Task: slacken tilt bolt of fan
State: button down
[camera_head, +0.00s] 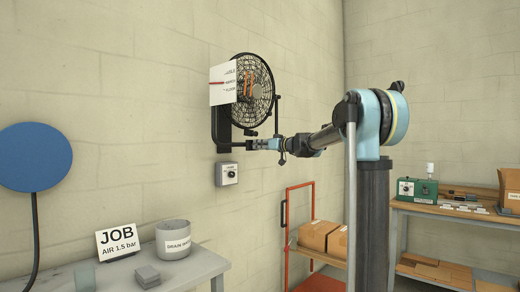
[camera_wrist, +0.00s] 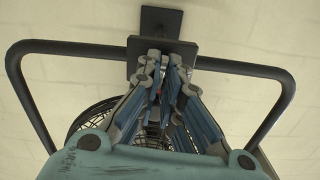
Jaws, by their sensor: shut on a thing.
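The fan (camera_head: 262,98) hangs on the wall in the head view, with a black wire cage and a black bracket (camera_head: 219,128). Its yoke and mounting plate (camera_wrist: 180,50) show in the wrist view, with part of the cage (camera_wrist: 85,118) low behind my fingers. My gripper (camera_head: 252,144) reaches in from the right at the lower end of the bracket, and also shows in the wrist view (camera_wrist: 158,62). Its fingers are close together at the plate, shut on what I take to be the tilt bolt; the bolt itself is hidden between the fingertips.
A white card (camera_head: 222,85) with a red mark stands beside the fan, and orange strips (camera_head: 248,84) hang at its front. A grey control box (camera_head: 227,174) is on the wall below. A trolley (camera_head: 302,198) with cartons stands beneath my arm.

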dwell(0.4)
jog(key=c, duration=1.8)
grip_release()
jog(key=shift+o, duration=0.2)
jog(key=v, duration=1.1)
jog(key=shift+s+d, duration=0.25)
jog(key=shift+d, duration=0.1)
jog(key=shift+f, duration=0.1)
